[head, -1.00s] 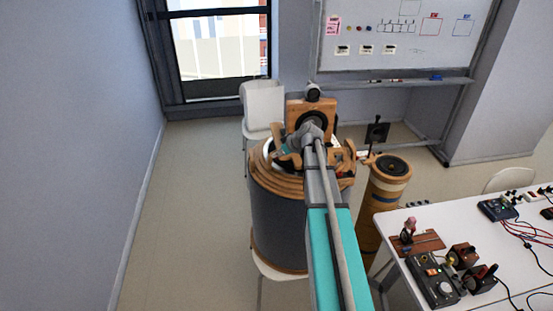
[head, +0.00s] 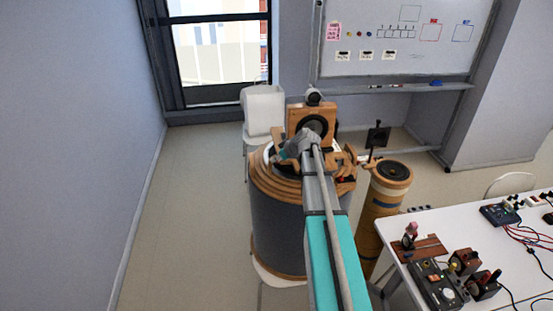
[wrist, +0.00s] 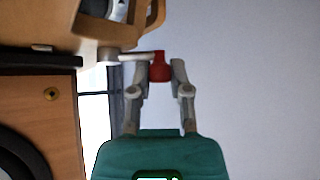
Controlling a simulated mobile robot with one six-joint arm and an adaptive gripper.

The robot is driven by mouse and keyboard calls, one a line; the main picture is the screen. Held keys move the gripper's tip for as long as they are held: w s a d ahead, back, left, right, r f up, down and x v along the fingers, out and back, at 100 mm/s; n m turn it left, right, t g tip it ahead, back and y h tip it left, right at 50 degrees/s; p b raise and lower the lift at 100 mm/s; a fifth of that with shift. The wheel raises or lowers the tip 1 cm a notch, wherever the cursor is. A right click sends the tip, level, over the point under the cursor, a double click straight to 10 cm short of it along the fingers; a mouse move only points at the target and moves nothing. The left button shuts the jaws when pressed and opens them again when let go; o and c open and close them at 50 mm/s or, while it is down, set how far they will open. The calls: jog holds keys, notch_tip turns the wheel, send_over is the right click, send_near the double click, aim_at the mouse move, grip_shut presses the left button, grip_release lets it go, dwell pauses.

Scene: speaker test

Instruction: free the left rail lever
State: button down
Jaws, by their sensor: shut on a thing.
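The lever shows in the wrist view as a thin grey bar with a red grip (wrist: 160,68) at its end. The bar runs left from the grip to a wooden part of the speaker rig. My gripper (wrist: 160,72) has its two grey fingers on either side of the red grip and is shut on it. In the head view my gripper (head: 280,156) is small, at the left of the wooden rig on top of the large grey drum (head: 276,222). The lever is too small to make out there, and my arm hides part of the rig.
A wooden speaker box (head: 322,121) stands at the back of the drum. A tall brown tube (head: 376,215) stands to the right, and a white table (head: 412,230) with devices is farther right. The floor (head: 190,200) left of the drum is clear.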

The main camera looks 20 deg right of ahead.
jog(key=shift+w+a+m+t+h, duration=0.2)
jog(key=shift+w+m+t+h, duration=0.1)
jog(key=shift+m+h, duration=0.5)
jog(key=shift+w+m+h, duration=0.25)
jog(key=shift+m+h, duration=0.2)
jog(key=shift+m, duration=0.25)
jog(key=shift+w+m+h, duration=0.2)
jog(key=shift+m+h, duration=0.25)
jog(key=shift+m, duration=0.25)
jog(key=c, duration=0.8)
grip_release()
jog(key=shift+c, duration=0.2)
jog(key=shift+r, duration=0.15)
